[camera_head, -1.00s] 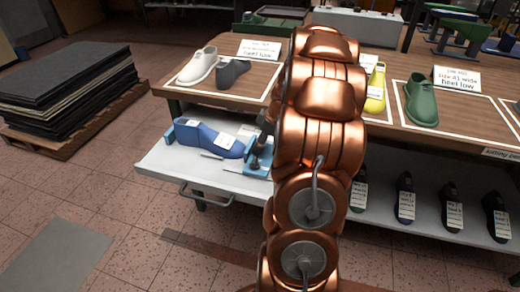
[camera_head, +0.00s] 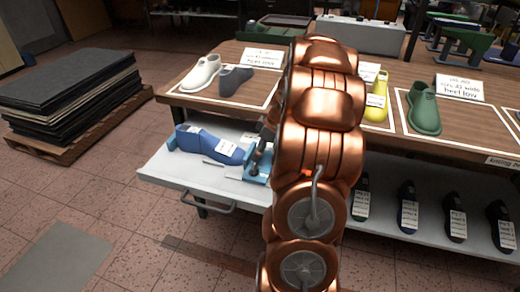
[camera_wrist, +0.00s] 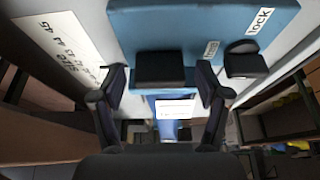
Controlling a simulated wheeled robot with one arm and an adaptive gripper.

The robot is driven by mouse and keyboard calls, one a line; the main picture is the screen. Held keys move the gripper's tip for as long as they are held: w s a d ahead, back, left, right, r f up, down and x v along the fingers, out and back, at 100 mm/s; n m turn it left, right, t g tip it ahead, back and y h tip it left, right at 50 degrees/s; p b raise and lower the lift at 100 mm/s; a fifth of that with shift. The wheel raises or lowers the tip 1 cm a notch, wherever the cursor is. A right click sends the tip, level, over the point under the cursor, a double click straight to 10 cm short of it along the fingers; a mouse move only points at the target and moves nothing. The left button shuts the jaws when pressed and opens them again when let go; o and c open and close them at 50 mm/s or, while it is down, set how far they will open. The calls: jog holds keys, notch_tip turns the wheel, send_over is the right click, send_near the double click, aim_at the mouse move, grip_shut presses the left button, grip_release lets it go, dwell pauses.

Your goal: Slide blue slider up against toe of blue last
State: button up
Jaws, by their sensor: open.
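The blue last (camera_head: 212,147) lies on the pale lower shelf with a white label on it, its toe pointing right towards the blue slider (camera_head: 256,178). A small gap appears to separate toe and slider, though my arm covers part of the slider. In the wrist view the slider (camera_wrist: 200,22) fills the top, with a black block handle (camera_wrist: 160,68) on it. My gripper (camera_wrist: 163,92) is open, its fingers on either side of the handle. I cannot tell whether they touch it. A black lever (camera_wrist: 244,60) sits beside the "lock" and "free" labels.
A printed size scale (camera_wrist: 62,45) lies left of the slider in the wrist view. The wooden table top (camera_head: 250,110) with several shoes overhangs the shelf. A handle (camera_head: 207,205) sticks out at the shelf's front. A stack of dark sheets (camera_head: 65,95) stands at left.

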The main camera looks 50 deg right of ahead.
jog(key=v, duration=1.2)
dwell(0.4)
jog(key=s+a+r+m+g+p, duration=0.1)
jog(key=s+a+r+g+p, duration=0.15)
jog(key=a, duration=1.05)
jog(key=s+a+r+m+g+p, duration=0.15)
jog(key=a+r, duration=0.25)
jog(key=a, duration=0.8)
jog(key=s+a+m+g+h+p, duration=0.1)
jog(key=s+a+p, duration=0.2)
jog(key=s+a, duration=0.3)
jog(key=s+a+r+m+h+p, duration=0.1)
jog(key=s+a+p, duration=0.2)
jog(key=s, duration=0.9)
jog(key=a, duration=0.3)
jog(key=shift+m+g, duration=0.35)
jog(key=shift+g, duration=0.05)
